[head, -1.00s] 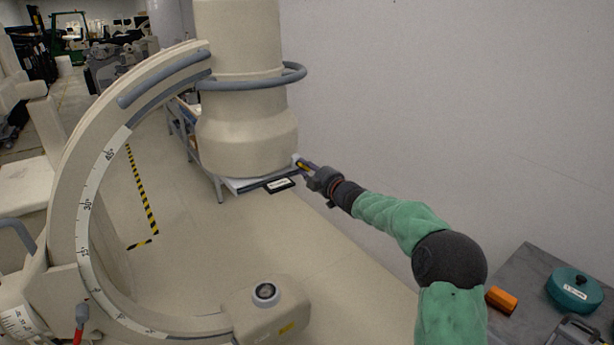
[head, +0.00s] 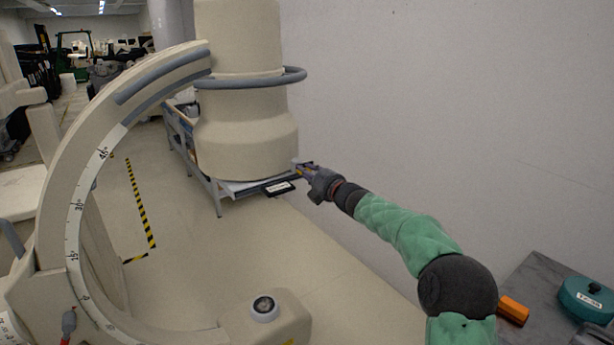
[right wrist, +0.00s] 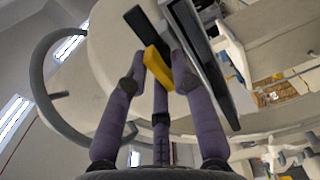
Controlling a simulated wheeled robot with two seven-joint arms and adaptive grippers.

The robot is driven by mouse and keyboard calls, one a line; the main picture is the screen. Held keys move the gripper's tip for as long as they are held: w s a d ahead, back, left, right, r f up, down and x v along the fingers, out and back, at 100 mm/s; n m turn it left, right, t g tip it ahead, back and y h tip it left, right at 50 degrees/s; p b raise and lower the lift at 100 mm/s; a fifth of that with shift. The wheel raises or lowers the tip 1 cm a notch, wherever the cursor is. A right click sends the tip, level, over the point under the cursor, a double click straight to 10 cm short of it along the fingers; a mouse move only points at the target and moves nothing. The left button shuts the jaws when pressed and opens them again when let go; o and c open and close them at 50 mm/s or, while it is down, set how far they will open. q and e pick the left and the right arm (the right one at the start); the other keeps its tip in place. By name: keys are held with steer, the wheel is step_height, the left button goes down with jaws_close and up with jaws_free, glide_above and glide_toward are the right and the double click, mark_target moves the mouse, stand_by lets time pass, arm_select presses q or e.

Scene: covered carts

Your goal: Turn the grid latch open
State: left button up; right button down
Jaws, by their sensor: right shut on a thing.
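The grid latch (right wrist: 154,66) is a small yellow lever, clear in the right wrist view, beside a dark flat plate under the round cream housing (head: 245,140). My right gripper (right wrist: 158,77) has its purple fingers around the latch and is shut on it. In the head view the right gripper (head: 307,171) is at the lower right edge of the housing, and its fingers mostly hide the latch. A black label tag (head: 279,188) shows just left of it. My left gripper is not in view.
A large cream C-shaped arm (head: 85,180) fills the left. A plain wall is close on the right. A grey table (head: 540,275) at lower right carries an orange block (head: 513,310) and a teal lidded pot (head: 588,298). Open floor shows beneath the housing.

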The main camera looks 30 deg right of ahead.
steer(key=shift+d+r+n, duration=0.1)
steer(key=shift+r+n, duration=0.2)
steer(key=shift+r, duration=0.2)
steer(key=c, duration=1.2)
jaws_free()
steer(key=shift+f, duration=0.15)
steer(key=shift+f, duration=0.2)
steer(key=s, duration=1.2)
steer(key=shift+d, duration=0.4)
